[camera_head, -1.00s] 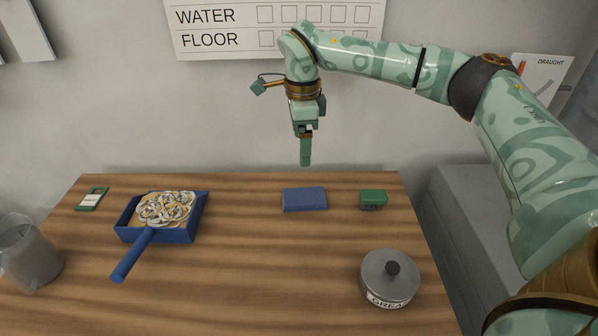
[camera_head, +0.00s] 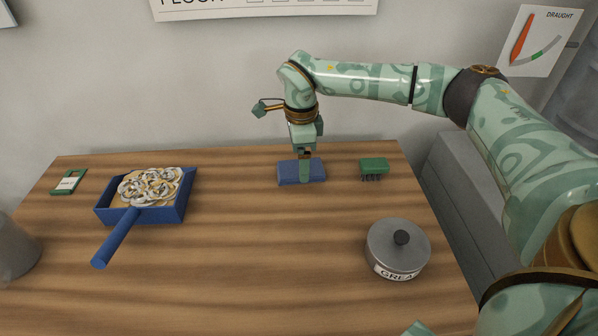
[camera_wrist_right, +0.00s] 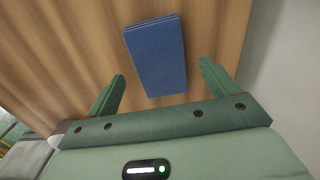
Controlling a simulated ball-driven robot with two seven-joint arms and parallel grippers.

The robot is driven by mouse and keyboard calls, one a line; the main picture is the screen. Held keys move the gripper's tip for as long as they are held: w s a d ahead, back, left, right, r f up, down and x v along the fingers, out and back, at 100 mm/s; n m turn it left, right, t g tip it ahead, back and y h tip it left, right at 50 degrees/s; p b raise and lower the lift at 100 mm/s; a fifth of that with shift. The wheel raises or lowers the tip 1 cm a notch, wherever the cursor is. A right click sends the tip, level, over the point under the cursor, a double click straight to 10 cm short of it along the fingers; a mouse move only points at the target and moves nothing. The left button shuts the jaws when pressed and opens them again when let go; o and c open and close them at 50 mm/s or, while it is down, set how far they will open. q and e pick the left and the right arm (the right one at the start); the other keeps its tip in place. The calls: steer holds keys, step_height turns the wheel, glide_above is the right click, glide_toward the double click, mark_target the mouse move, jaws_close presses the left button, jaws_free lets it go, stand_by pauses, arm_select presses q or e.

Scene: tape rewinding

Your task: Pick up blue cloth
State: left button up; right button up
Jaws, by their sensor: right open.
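The blue cloth (camera_head: 289,174), a folded flat rectangle, lies near the back edge of the table. It also shows in the right wrist view (camera_wrist_right: 155,52). My right gripper (camera_head: 305,180) points down over the cloth and hides a strip of its middle. In the right wrist view my right gripper (camera_wrist_right: 162,72) is open, one finger towards each long side of the cloth, with nothing held. I cannot tell the exact height of the fingertips above the table.
A green brush (camera_head: 373,168) lies just right of the cloth. A lidded grease tin (camera_head: 397,250) stands nearer the front right. A blue dustpan (camera_head: 117,217) holding metal shavings and a small green-and-white item (camera_head: 68,182) lie at left. The wall rises behind the table (camera_head: 230,270).

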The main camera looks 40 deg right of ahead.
step_height(320, 180, down, 3)
steer(key=shift+r+b, duration=0.1)
steer(key=shift+b, duration=0.2)
arm_select(q)
steer(key=shift+s+a+f, duration=0.15)
steer(key=shift+a+f, duration=0.15)
steer(key=shift+f, duration=0.2)
arm_select(e)
steer(key=shift+r, duration=0.1)
steer(key=c, duration=1.1)
steer(key=shift+o, duration=0.2)
